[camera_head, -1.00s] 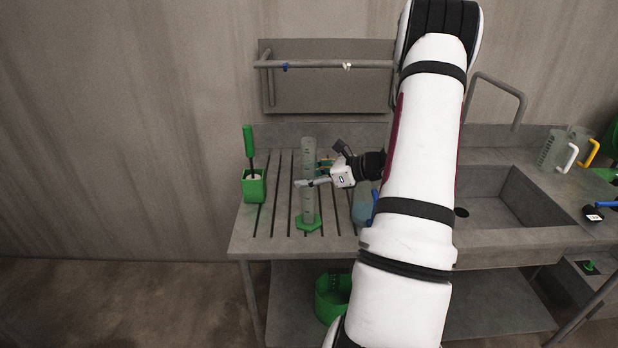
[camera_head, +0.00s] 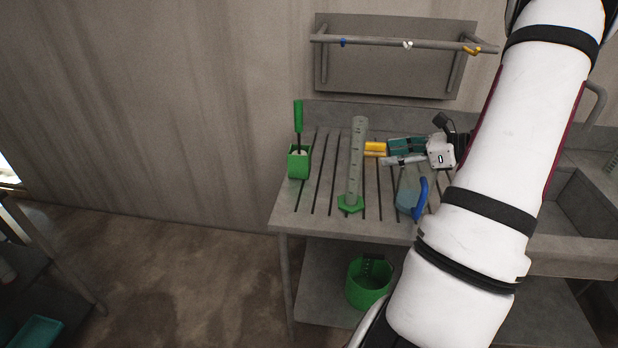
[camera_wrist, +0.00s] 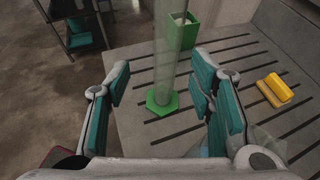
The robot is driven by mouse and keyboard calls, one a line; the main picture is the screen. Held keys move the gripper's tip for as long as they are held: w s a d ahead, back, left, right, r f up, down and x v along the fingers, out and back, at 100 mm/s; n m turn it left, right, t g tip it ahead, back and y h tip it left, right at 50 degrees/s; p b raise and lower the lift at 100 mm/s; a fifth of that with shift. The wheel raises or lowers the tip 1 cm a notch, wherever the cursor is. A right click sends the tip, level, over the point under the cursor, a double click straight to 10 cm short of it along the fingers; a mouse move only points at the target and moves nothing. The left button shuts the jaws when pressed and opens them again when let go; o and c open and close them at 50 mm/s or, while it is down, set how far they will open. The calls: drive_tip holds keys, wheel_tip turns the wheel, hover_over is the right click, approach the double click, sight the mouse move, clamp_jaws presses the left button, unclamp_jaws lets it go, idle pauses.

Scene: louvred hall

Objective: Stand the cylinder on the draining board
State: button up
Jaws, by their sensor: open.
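The clear measuring cylinder (camera_head: 356,160) stands upright on its green hexagonal base on the slotted draining board (camera_head: 285,214). In the wrist view the cylinder (camera_wrist: 175,50) rises beyond my fingers, with its green base (camera_wrist: 162,102) flat on the board (camera_wrist: 130,135). My gripper (camera_head: 390,152) is open and empty, to the right of the cylinder and apart from it. In the wrist view my gripper's teal-padded fingers (camera_wrist: 160,88) are spread wide, with the cylinder ahead in the gap between them.
A green holder (camera_head: 299,163) with a brush stands left of the cylinder. A yellow block (camera_head: 375,149) lies behind it on the board. A blue-handled jug (camera_head: 410,198) stands to the right. A green bucket (camera_head: 368,284) sits on the lower shelf. A rail (camera_head: 400,43) hangs above.

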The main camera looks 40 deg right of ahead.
drive_tip(key=w+a+r+n+g+y, duration=0.1)
drive_tip(key=a+r+n+g, duration=0.3)
drive_tip(key=a, duration=0.5)
drive_tip(key=w+a+r+n+g, duration=0.1)
drive_tip(key=w+a+r+n, duration=0.1)
drive_tip(key=a+n, duration=0.5)
drive_tip(key=w+a+r+n+g+y, duration=0.1)
drive_tip(key=a+r+n+g, duration=0.2)
drive_tip(key=a, duration=0.7)
drive_tip(key=s+a+r+n+h, duration=0.2)
drive_tip(key=s+a+n+h, duration=0.1)
drive_tip(key=s+a+n, duration=0.2)
drive_tip(key=s+a+r+n+t+h, duration=0.1)
drive_tip(key=s+a+r+n+h, duration=0.2)
drive_tip(key=s+a+n, duration=0.3)
drive_tip(key=shift+a+r+n, duration=0.2)
drive_tip(key=shift+a+n, duration=1.4)
drive_tip(key=shift+n, duration=1.8)
drive_tip(key=shift+s, duration=0.1)
